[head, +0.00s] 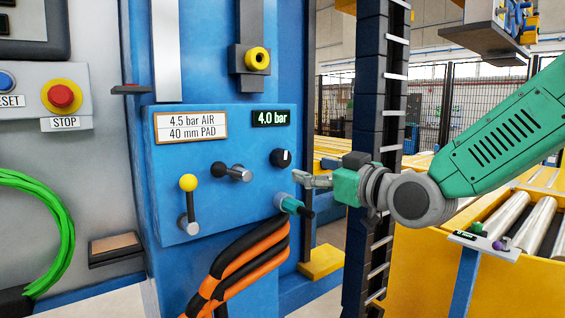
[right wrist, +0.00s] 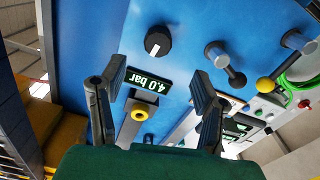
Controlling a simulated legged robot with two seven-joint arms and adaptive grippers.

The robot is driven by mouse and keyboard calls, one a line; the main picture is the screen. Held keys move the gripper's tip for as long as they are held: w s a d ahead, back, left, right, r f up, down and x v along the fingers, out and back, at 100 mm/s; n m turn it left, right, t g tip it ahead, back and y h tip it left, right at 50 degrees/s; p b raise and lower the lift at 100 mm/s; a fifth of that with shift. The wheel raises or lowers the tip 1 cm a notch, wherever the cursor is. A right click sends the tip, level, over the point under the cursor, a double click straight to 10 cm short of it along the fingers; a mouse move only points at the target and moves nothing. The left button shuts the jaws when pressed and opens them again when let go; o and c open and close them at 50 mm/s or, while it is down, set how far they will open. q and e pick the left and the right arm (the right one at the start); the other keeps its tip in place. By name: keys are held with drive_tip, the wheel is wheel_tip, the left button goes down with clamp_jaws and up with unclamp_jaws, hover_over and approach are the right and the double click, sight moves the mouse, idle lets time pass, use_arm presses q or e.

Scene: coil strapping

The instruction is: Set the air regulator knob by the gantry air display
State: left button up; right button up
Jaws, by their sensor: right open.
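The air regulator knob (head: 281,158) is black with a white mark and sits on the blue panel (head: 215,200), below the display (head: 272,118) that reads 4.0 bar. A label plate (head: 192,127) reads 4.5 bar AIR, 40 mm PAD. My right gripper (head: 300,179) comes in from the right, just below and right of the knob. In the right wrist view the knob (right wrist: 158,41) lies beyond my open, empty fingers (right wrist: 152,88), apart from them. The display (right wrist: 148,80) shows upside down between the fingers. My left gripper is not in view.
Orange-black hoses (head: 245,262) hang below. A red STOP button (head: 62,97) is at left; a dark cable chain (head: 370,120) stands at right.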

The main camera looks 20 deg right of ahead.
sight(286, 162)
drive_tip(key=x, duration=0.9)
drive_tip(key=shift+w+d+f+p, duration=0.15)
drive_tip(key=shift+w+d+p, duration=0.05)
drive_tip(key=shift+w+p, duration=0.1)
drive_tip(key=shift+w+a, duration=0.35)
drive_tip(key=shift+w, duration=0.1)
drive_tip(key=c, duration=1.2)
drive_tip(key=shift+o, duration=0.3)
drive_tip(key=shift+d, duration=0.1)
